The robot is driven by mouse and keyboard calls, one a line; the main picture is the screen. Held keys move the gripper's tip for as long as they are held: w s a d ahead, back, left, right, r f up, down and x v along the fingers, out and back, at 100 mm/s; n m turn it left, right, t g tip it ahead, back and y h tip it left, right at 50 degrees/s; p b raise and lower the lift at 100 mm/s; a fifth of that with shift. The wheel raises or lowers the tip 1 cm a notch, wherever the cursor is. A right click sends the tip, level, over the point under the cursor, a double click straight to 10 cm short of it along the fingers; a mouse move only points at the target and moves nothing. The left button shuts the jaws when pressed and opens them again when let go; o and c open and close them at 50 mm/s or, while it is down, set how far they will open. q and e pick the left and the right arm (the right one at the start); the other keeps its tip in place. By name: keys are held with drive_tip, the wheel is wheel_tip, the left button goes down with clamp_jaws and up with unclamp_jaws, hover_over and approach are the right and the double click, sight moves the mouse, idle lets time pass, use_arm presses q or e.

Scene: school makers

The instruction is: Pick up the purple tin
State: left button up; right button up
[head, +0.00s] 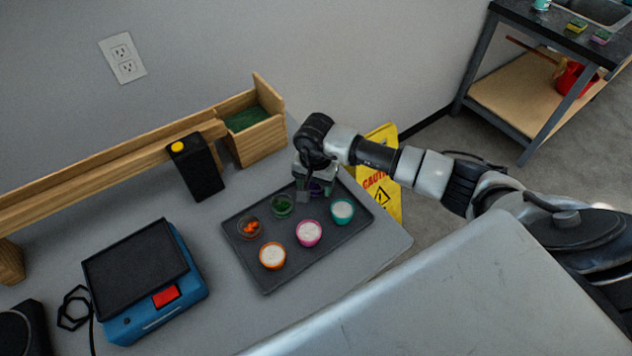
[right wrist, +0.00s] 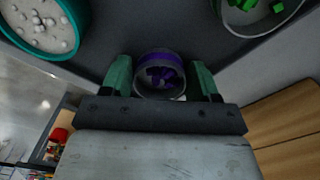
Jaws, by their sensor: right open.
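The purple tin is a small round tin with a purple band and purple pieces inside. In the right wrist view the purple tin (right wrist: 160,73) lies between the two green-tipped fingers of my right gripper (right wrist: 160,80), which is open around it. In the head view my right gripper (head: 315,190) points down over the far right corner of the dark tray (head: 262,275). There the tin (head: 318,190) is mostly hidden by the gripper. My left gripper is not in view.
Close by on the tray are a green tin (head: 282,205), a teal cup (head: 342,211), a pink cup (head: 309,233), an orange cup (head: 272,256) and a tin with orange pieces (head: 249,228). A wooden box (head: 258,140) stands behind. A blue scale (head: 150,285) sits left.

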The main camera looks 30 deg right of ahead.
drive_tip(key=shift+c, duration=0.2)
drive_tip(key=c, duration=0.5)
drive_tip(key=shift+r, duration=0.15)
